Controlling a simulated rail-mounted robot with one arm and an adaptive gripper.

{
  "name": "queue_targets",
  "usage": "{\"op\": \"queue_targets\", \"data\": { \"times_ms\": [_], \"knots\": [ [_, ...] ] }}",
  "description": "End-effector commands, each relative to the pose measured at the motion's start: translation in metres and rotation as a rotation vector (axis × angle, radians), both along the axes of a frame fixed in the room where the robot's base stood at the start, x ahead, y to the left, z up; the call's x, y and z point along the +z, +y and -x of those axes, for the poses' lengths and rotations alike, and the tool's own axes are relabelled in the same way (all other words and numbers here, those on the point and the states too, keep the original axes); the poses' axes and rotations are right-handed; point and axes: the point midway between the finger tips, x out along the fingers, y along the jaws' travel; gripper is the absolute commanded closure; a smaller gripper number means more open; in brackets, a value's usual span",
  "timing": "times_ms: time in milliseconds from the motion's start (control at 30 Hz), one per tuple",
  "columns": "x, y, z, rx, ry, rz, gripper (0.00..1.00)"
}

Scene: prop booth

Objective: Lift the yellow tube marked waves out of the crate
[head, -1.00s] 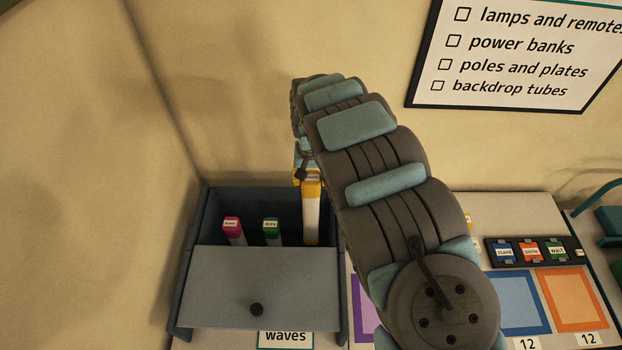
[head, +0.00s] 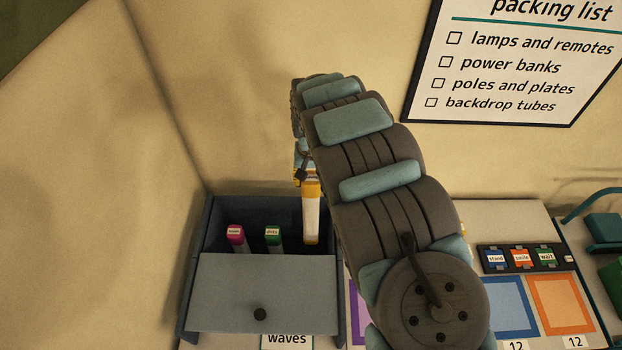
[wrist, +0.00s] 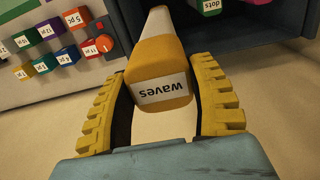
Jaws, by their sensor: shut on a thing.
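The yellow-capped tube marked waves (head: 312,215) stands upright at the right side of the grey crate (head: 265,282), its cap well above the other tubes. My gripper (head: 305,178) is shut on its yellow end. In the wrist view my gripper (wrist: 160,75) has a ribbed yellow finger on each side of the tube (wrist: 157,62), its waves label facing the camera. Whether the tube's lower end is clear of the crate floor, I cannot tell. A magenta-capped tube (head: 236,236) and a green-capped tube marked dots (head: 273,236) stand left of it.
A card reading waves (head: 287,340) is below the crate front. Right of my arm are a black strip of colored blocks (head: 525,258) and blue (head: 510,305) and orange (head: 562,303) framed squares. A packing list (head: 510,65) hangs on the wall, which stands close behind the crate.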

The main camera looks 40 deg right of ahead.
Motion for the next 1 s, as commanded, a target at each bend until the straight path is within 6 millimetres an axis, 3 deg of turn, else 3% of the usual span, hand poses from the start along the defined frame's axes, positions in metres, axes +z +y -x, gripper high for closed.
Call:
{"op": "queue_targets", "data": {
  "times_ms": [267, 1000],
  "knots": [
    [0.029, 0.000, -0.001, 0.001, -0.001, 0.001, 0.82],
    [0.059, -0.007, -0.002, -0.004, -0.007, 0.010, 0.82]
  ]
}}
